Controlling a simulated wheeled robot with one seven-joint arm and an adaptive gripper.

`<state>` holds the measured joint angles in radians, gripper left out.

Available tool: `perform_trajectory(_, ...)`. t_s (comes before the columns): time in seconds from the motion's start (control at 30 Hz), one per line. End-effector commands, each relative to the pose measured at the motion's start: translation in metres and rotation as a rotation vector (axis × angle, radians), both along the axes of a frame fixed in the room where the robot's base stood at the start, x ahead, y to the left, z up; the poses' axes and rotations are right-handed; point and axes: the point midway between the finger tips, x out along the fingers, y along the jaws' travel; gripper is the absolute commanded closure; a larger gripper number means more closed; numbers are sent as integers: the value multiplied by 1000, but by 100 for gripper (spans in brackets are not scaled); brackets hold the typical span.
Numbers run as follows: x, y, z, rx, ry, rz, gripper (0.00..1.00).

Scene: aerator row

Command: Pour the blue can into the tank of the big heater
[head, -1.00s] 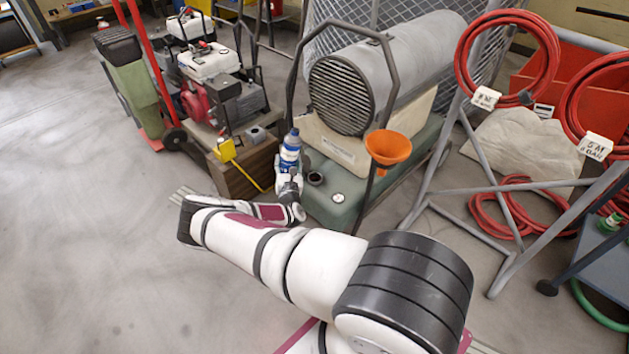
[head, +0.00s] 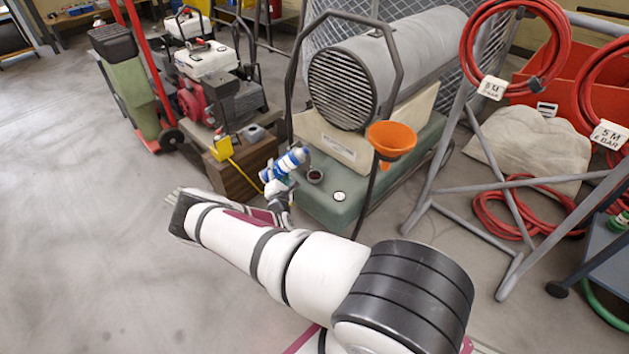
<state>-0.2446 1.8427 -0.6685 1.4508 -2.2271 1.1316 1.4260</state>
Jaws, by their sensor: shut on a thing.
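The blue can (head: 290,160), blue with a pale band, is held by my gripper (head: 281,183) and is tilted, its upper end leaning right toward the big heater's tank. The big heater (head: 375,75) is a grey cylinder with a slatted front, mounted on a green tank (head: 375,180). A dark round opening (head: 315,176) shows in the tank's top at its front left, just right of and below the can's upper end. I cannot tell whether any liquid is flowing. My gripper is shut on the can; its fingers are small and partly hidden.
A white round cap or gauge (head: 339,196) is on the tank top. A generator (head: 208,80) and yellow can (head: 222,147) are left. Red hoses (head: 515,45) hang right. The left floor is clear.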

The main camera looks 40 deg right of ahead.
Motion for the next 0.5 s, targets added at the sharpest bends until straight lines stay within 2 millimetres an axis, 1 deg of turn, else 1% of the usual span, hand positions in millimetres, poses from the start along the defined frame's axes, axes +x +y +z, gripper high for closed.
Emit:
perform_trajectory(0.1, 4, 4, -2, 56, -47, 0, 84)
perform_trajectory(0.2, 7, 8, 3, 107, -86, -1, 84)
perform_trajectory(0.5, 13, 16, 12, 261, -204, -1, 84)
